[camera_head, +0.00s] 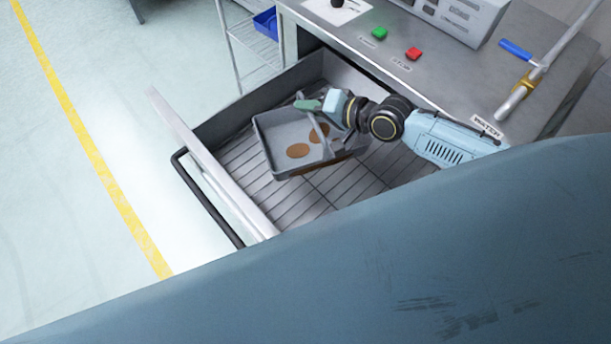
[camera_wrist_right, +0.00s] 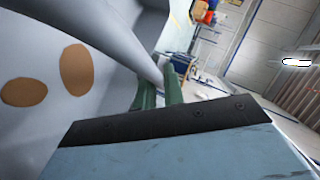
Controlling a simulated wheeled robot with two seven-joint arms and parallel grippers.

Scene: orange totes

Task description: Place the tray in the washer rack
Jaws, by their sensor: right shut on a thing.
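The grey tray (camera_head: 277,132) with round brown stains is over the wire washer rack (camera_head: 300,200), inside the pulled-out drawer in the head view. It looks slightly tilted, and I cannot tell whether it touches the wires. My right gripper (camera_head: 309,105) is shut on the tray at its far side, with the green fingertips at a grey bar or rim. In the right wrist view the green fingers (camera_wrist_right: 160,94) close at the tray's pale edge, and the stained tray face (camera_wrist_right: 110,30) fills the left side. My left gripper is not in view.
The drawer's front wall (camera_head: 205,155) and black handle (camera_head: 205,200) stand left of the tray. A steel counter (camera_head: 440,75) with a green button (camera_head: 379,33) and a red button (camera_head: 413,53) lies behind. Bare rack shows left and below the tray.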

